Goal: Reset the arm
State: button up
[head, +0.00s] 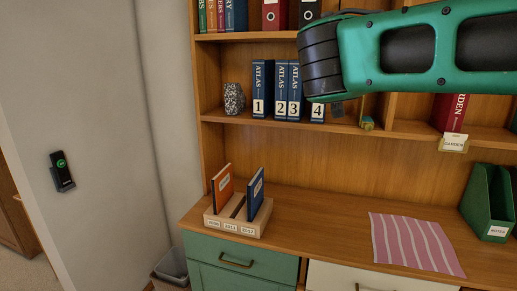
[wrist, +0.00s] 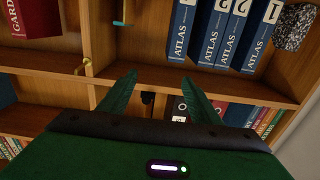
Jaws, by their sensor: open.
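My green arm (head: 435,50) reaches in from the upper right in the head view, its black wrist (head: 320,62) in front of the bookcase near the atlas volumes. My gripper (wrist: 162,92) is open in the wrist view, with two green fingers spread apart and nothing between them. In the head view the fingers are mostly hidden by the wrist. The blue atlas volumes (wrist: 220,35) stand in a row on the shelf, turned upside down in the wrist view. They also show in the head view (head: 282,90), numbered 1 to 4. The fingers appear apart from them.
A speckled block (head: 234,99) stands left of the atlases. A red book (head: 449,112) stands on the right shelf. The desk top holds a wooden file stand (head: 237,222) with an orange and a blue book, a pink striped cloth (head: 412,243) and a green holder (head: 488,205).

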jog(key=s+d+f+m+g, duration=0.1)
jog(key=s+d+f+g, duration=0.4)
jog(key=d+f, duration=0.55)
jog(key=s+d+f+m+g, duration=0.1)
jog(key=s+d+f+g, duration=0.4)
jog(key=d+f, duration=0.55)
jog(key=s+d+f+g+y, duration=0.1)
jog(key=s+d+f+g, duration=0.25)
jog(key=s+f, duration=0.85)
jog(key=s+a+f+g+y, duration=0.1)
jog(key=s+f+g+y, duration=0.1)
jog(key=s, duration=0.7)
jog(key=s+a+f+g+y, duration=0.2)
jog(key=s+f, duration=0.3)
jog(key=s, duration=0.4)
jog(key=shift+a+m, duration=0.25)
jog(key=shift+m, duration=0.15)
jog(key=shift+w+f, duration=0.1)
jog(key=shift+w, duration=0.1)
jog(key=shift+w+f, duration=0.2)
jog(key=shift+w, duration=0.3)
